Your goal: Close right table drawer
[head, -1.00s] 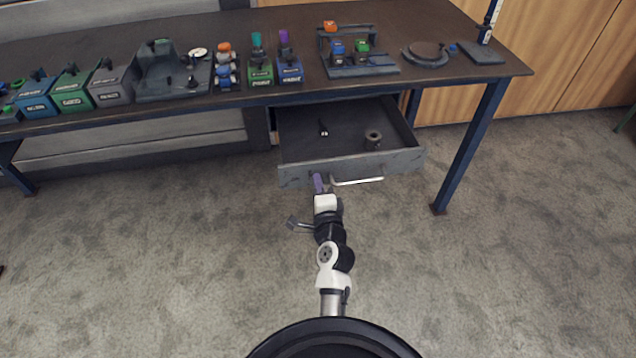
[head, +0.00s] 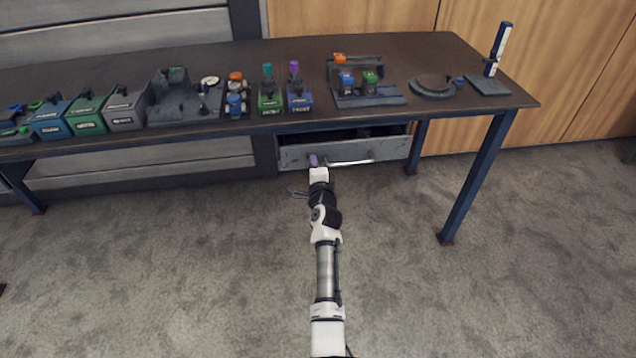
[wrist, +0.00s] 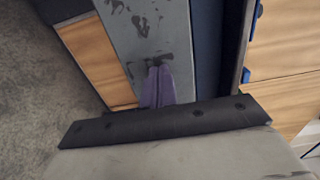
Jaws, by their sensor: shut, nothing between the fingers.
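The right table drawer (head: 385,151) is a grey drawer under the right part of the dark workbench (head: 410,55). My gripper (head: 314,161), with purple fingers, is at the left part of the drawer front, beside the handle's left end. In the wrist view the shut purple fingers (wrist: 158,88) lie against or very close to a grey surface; exact contact is not clear. Nothing is held.
On the bench stand blue, green and grey bins (head: 85,112), a fixture with orange, blue and green parts (head: 365,90) and a round disc (head: 432,84). A blue table leg (head: 472,185) stands right of the drawer. The carpet in front is clear.

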